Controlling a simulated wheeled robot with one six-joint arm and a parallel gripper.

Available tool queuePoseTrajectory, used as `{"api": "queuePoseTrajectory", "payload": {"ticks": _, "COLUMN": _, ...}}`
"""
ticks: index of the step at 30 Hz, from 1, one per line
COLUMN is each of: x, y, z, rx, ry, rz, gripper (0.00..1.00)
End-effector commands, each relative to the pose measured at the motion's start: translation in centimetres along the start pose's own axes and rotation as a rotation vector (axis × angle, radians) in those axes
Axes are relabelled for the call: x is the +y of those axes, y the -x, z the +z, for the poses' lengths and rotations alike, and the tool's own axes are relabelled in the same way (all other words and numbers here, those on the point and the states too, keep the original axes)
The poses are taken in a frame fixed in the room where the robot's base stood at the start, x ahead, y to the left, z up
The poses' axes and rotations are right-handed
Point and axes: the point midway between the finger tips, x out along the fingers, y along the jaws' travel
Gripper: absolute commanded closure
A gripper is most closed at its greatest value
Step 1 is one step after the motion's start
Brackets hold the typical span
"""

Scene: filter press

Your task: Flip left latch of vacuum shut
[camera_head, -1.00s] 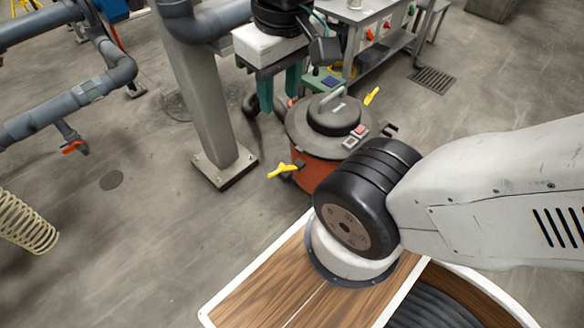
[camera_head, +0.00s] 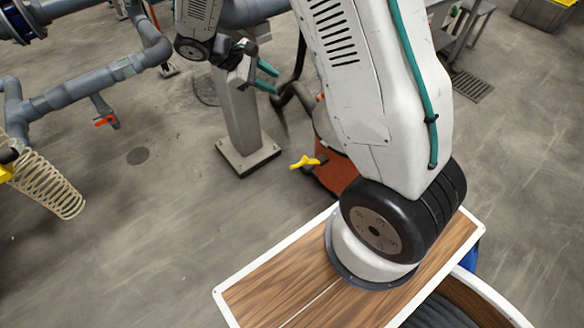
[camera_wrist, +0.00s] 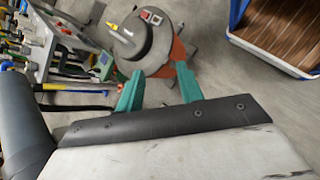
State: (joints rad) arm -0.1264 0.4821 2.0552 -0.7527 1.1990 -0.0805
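The vacuum is largely hidden behind my arm in the head view; part of its orange-red body (camera_head: 335,176) shows. Its yellow left latch (camera_head: 307,161) sticks outward from the side. My gripper (camera_head: 277,80) is up and left of the vacuum in the head view, apart from the latch. Its teal fingers also show in the wrist view (camera_wrist: 160,70), spread with nothing visible between them.
A grey post (camera_head: 240,120) on a square base stands left of the vacuum. Grey pipes (camera_head: 85,95) and a coiled hose (camera_head: 50,185) are at the left. The wrist view shows a cluttered bench (camera_wrist: 65,40) at left.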

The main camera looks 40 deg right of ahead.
Motion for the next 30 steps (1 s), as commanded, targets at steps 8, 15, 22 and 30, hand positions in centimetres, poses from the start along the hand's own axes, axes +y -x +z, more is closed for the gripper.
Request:
{"api": "queuePoseTrajectory", "payload": {"ticks": 8, "x": -1.6, "y": -8.4, "z": -11.6, "rx": -0.141, "ry": 0.290, "rz": 0.156, "gripper": 0.63}}
{"api": "queuePoseTrajectory", "payload": {"ticks": 15, "x": -5.8, "y": -17.4, "z": -20.2, "rx": -0.234, "ry": 0.550, "rz": 0.284, "gripper": 0.63}}
{"api": "queuePoseTrajectory", "payload": {"ticks": 22, "x": -11.2, "y": -25.9, "z": -25.6, "rx": -0.293, "ry": 0.773, "rz": 0.381, "gripper": 0.63}}
{"api": "queuePoseTrajectory", "payload": {"ticks": 30, "x": -14.3, "y": -30.5, "z": -27.6, "rx": -0.315, "ry": 0.886, "rz": 0.428, "gripper": 0.63}}
